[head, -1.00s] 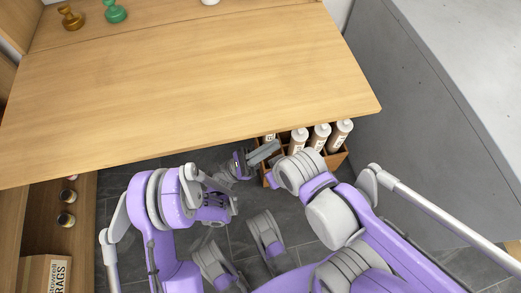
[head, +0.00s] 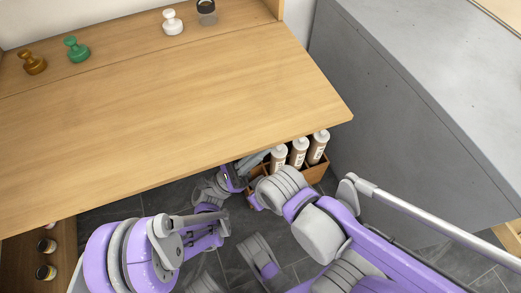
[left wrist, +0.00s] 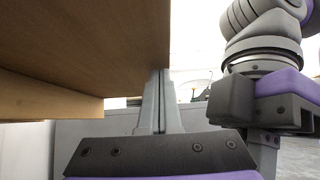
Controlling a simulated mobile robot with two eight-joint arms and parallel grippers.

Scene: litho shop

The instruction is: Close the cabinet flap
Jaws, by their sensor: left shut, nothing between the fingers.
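The cabinet flap (head: 165,125) is a wide light-wood board that lies open and about level in the head view. My left gripper (head: 252,160) is at the flap's front edge, right of its middle, partly hidden by the board. In the left wrist view the shut, empty fingers (left wrist: 158,100) point up beside the flap's wooden underside (left wrist: 85,40). I cannot tell if they touch it. My right arm (head: 310,220) bends in from the right. Its gripper is not clear in the head view; a dark grey and purple part of that arm (left wrist: 280,105) shows in the left wrist view.
Brown, green and white knobbed stamps (head: 77,50) and a dark-lidded jar (head: 206,12) stand inside the cabinet, behind the flap. A wooden crate (head: 316,172) of white-capped bottles is below the flap's right end. A grey counter (head: 400,110) stands at right. Dark tiled floor lies below.

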